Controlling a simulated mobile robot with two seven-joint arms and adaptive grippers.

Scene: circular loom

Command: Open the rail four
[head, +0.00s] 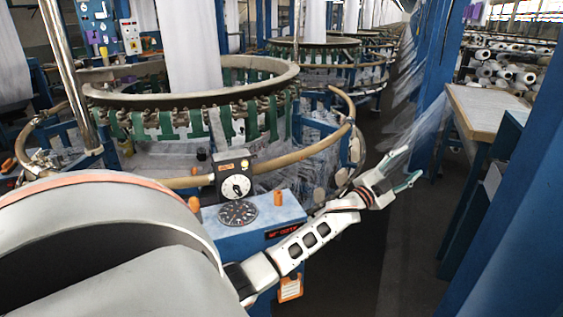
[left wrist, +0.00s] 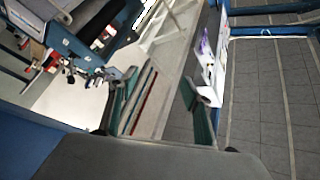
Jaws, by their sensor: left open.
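A curved tan rail (head: 318,146) runs around the front and right of the near circular loom (head: 195,98). It looks joined in several lengths, and I see no number that marks rail four. The rail appears closed across the front, behind a dial box; its left part is partly hidden by a metal post and my arm. My left gripper (head: 410,166) is open and empty, to the right of the rail's right end and apart from it. In the left wrist view both fingers of the gripper (left wrist: 158,80) are spread with nothing between them. My right gripper does not show.
A blue control box (head: 245,230) with a dial (head: 237,187) stands before the loom. A wooden-topped table (head: 490,110) and blue columns (head: 435,80) line the right side. The dark aisle floor (head: 400,235) between is clear. More looms stand behind.

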